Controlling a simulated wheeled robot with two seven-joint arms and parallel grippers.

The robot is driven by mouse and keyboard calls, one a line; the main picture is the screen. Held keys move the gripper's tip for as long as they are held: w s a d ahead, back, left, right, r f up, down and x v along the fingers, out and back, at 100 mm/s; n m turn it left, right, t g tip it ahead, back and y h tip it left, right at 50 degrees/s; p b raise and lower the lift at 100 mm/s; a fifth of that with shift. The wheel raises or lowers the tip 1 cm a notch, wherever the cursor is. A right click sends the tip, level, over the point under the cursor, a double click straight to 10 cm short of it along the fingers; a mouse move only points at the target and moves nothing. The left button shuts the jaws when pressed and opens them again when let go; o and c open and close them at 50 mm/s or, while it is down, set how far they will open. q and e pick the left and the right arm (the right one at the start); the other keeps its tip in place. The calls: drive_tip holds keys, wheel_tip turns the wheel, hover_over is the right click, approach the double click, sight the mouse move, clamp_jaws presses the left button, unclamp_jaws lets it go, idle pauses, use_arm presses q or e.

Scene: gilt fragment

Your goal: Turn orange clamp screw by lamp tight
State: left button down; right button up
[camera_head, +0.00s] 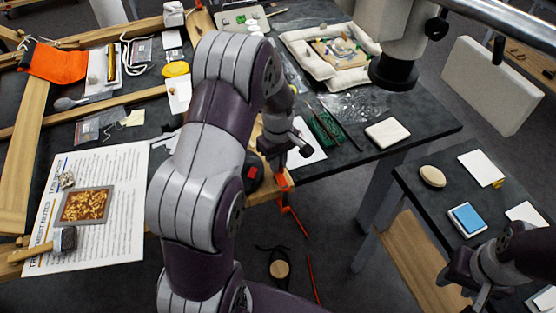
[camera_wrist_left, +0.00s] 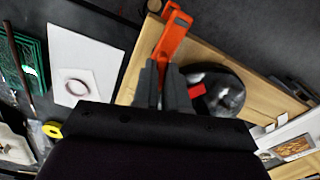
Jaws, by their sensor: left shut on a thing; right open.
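The orange clamp (camera_head: 284,195) sits at the front edge of the dark table, just below my left gripper (camera_head: 284,160). In the left wrist view the clamp (camera_wrist_left: 173,38) runs up from between the fingertips of my left gripper (camera_wrist_left: 163,75), which is shut on it. The gripped part is hidden by the fingers. A round black base with a red patch (camera_wrist_left: 222,92), seemingly the lamp's, stands right beside the clamp on a wooden strip. My right gripper (camera_head: 462,287) is open and empty at the lower right, by the side table.
A green circuit board (camera_head: 325,126) and a white block (camera_head: 387,132) lie right of my left gripper. A gilt fragment (camera_head: 85,206) lies on a printed sheet at left. The side table (camera_head: 440,205) holds a blue pad (camera_head: 467,219).

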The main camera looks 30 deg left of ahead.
use_arm(q)
drive_tip(key=shift+r+m, duration=0.15)
drive_tip(key=shift+m, duration=0.35)
